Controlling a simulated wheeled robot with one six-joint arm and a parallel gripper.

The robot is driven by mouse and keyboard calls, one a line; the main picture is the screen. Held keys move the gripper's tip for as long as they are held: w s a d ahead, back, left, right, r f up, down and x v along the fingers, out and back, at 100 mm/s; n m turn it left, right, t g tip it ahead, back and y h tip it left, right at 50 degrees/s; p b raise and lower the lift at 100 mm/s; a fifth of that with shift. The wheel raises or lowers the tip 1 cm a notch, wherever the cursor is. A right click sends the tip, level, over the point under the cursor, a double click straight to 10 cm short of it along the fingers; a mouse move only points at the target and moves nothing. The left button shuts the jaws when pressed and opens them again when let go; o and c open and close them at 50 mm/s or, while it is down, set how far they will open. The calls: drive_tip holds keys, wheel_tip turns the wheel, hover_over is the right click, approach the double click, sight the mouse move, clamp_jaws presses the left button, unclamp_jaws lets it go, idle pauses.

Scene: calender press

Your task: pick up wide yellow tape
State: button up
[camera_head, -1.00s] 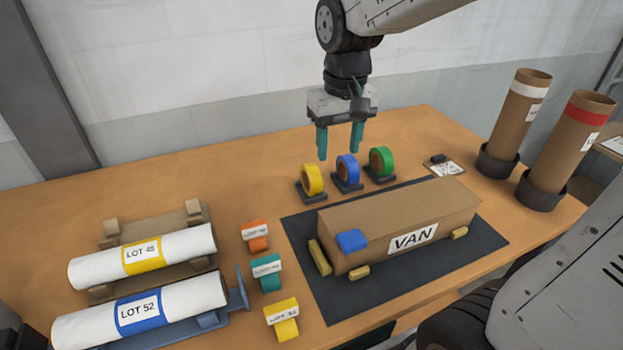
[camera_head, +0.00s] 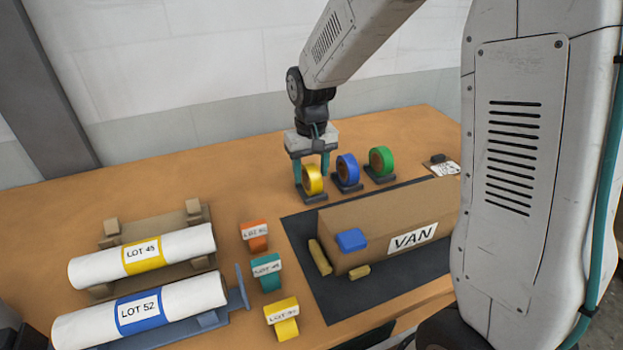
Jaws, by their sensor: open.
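The yellow tape roll (camera_head: 313,184) stands upright in a dark holder (camera_head: 318,199) at the left end of a row of three rolls. My gripper (camera_head: 311,177) points down over it and is open. One teal finger is to the left of the roll and the other to its right; I cannot tell whether either touches it. The roll's upper back part is partly hidden by the gripper. Another yellow piece (camera_head: 282,320) with a white label lies at the front of the table.
A blue roll (camera_head: 347,170) stands close to the right of the yellow one, then a green roll (camera_head: 382,160). A long brown box (camera_head: 385,225) marked VAN lies on a dark mat in front. White lot rolls (camera_head: 140,255) lie at left. My arm hides the right side.

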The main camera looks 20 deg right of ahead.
drive_tip(key=shift+f, duration=0.95)
drive_tip(key=shift+c, duration=0.3)
drive_tip(key=c, duration=1)
wheel_tip(320, 180, up, 10)
drive_tip(key=shift+r, duration=0.1)
